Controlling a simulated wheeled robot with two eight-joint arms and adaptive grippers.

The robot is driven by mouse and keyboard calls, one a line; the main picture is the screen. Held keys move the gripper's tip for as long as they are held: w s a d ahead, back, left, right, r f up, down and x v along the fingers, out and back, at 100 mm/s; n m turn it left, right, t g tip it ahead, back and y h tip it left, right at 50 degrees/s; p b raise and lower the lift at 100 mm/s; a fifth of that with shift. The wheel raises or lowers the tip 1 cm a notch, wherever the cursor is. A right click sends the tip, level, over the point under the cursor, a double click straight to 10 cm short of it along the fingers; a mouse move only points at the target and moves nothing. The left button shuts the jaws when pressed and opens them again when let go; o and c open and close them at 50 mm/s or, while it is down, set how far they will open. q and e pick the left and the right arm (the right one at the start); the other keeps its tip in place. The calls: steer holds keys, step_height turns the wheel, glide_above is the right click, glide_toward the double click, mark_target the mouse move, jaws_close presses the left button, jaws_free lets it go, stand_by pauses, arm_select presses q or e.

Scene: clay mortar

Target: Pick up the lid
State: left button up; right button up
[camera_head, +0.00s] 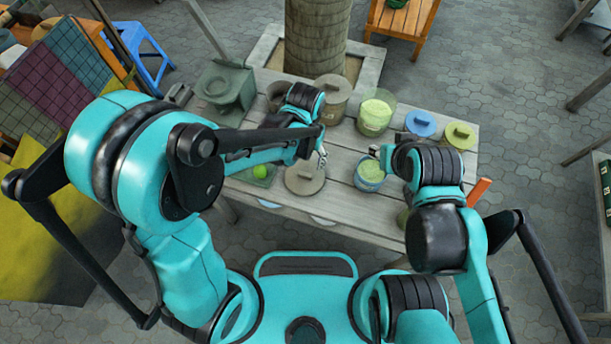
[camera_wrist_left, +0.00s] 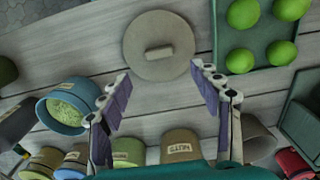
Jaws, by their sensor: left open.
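A round tan lid (camera_head: 303,180) with a block handle lies flat on the wooden table, and it also shows at the top middle of the left wrist view (camera_wrist_left: 150,68). My left gripper (camera_head: 321,156) is close to the lid, partly hidden behind its own arm. In the left wrist view the left gripper (camera_wrist_left: 160,76) is open, its fingers apart with nothing between them, and the lid lies just beyond the tips.
A blue pot (camera_head: 370,184) with green contents stands right of the tan lid. A green pot (camera_head: 374,124) and a lidded brown pot (camera_head: 334,112) stand behind. A green tray (camera_wrist_left: 225,62) with several green fruits sits close by the lid. An orange stool (camera_head: 402,20) stands beyond.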

mark_target(305, 174)
arm_select(q)
steer(key=shift+s+f+b, duration=0.2)
steer(key=shift+f+b, duration=0.2)
steer(key=shift+f, duration=0.7)
step_height(305, 174, down, 4)
steer(key=shift+s+a+f+b, duration=0.1)
steer(key=shift+s+f+b, duration=0.1)
steer(key=shift+b, duration=1.05)
steer(key=shift+w+f, duration=0.1)
steer(key=shift+f, duration=0.25)
steer(key=shift+r, duration=0.1)
steer(key=shift+c, duration=1.3)
steer(key=c, duration=0.9)
